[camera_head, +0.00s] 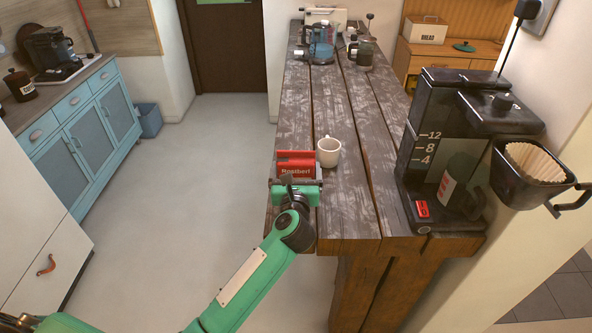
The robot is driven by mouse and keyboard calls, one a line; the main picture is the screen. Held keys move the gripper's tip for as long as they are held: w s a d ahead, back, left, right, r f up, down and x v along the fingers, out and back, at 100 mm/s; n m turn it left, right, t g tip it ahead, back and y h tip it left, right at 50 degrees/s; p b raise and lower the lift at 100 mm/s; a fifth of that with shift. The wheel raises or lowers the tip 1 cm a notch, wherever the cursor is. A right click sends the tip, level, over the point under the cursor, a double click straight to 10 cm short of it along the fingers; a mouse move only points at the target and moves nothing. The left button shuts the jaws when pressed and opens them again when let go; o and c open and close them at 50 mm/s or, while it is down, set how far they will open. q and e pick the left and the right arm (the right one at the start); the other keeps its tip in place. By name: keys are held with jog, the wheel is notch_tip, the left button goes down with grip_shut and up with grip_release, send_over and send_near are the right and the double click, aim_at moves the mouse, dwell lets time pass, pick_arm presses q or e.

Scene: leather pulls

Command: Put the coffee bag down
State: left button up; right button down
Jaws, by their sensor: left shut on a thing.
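I cannot tell whether the bag touches the table top. My right gripper is not in view.
The wooden table (345,215) is bare in front of the mug. Blue glassware stands far back.

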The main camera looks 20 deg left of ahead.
pick_arm(q)
jog(key=o, duration=0.8)
jog(key=shift+o, duration=0.2)
jog(key=shift+r, duration=0.2)
jog(key=shift+s+d+f, duration=0.1)
jog(key=shift+s+f, duration=0.1)
jog(key=shift+s, duration=0.15)
jog(key=b+v, duration=0.3)
jog(key=v, duration=0.8)
jog(key=shift+s+r, duration=0.15)
jog(key=shift+r, duration=0.05)
